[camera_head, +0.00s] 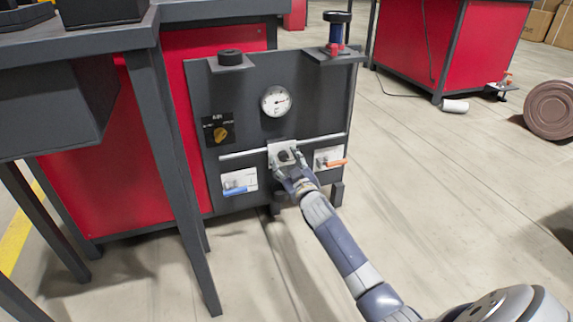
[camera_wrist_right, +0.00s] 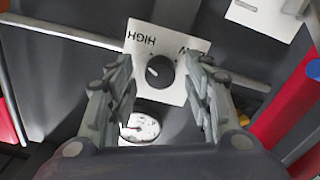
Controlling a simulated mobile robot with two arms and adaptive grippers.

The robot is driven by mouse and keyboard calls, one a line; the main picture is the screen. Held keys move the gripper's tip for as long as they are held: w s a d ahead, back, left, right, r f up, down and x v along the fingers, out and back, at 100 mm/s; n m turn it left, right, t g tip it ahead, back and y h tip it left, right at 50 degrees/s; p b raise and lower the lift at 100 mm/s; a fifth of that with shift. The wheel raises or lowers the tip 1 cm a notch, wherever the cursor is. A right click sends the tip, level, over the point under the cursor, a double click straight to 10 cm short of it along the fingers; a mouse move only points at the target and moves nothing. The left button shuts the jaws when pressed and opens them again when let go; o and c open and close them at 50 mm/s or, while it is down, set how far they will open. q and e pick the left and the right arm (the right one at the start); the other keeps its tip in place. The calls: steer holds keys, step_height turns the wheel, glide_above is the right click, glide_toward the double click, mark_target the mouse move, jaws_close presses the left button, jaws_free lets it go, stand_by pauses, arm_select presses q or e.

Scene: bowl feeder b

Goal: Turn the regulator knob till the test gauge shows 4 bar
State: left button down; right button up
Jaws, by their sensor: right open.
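The regulator knob (camera_head: 285,156) is a small dark knob on a pale plate in the lower middle of the dark panel. In the right wrist view the knob (camera_wrist_right: 160,71) sits on a white plate marked HIGH, with a pale pointer line. My right gripper (camera_head: 290,168) is at the plate. In the wrist view its open fingers (camera_wrist_right: 160,92) stand on either side of the knob, with visible gaps. Whether they reach around it in depth I cannot tell. The round white test gauge (camera_head: 277,101) is above the knob; its needle shows but its numbers are too small to read.
A yellow selector (camera_head: 220,133) on a black AIR plate is left of the gauge. A blue-handled valve (camera_head: 236,187) and an orange-handled valve (camera_head: 333,162) flank the knob. A dark table (camera_head: 150,100) stands close at the left.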

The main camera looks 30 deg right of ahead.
steer(key=c, duration=1.1)
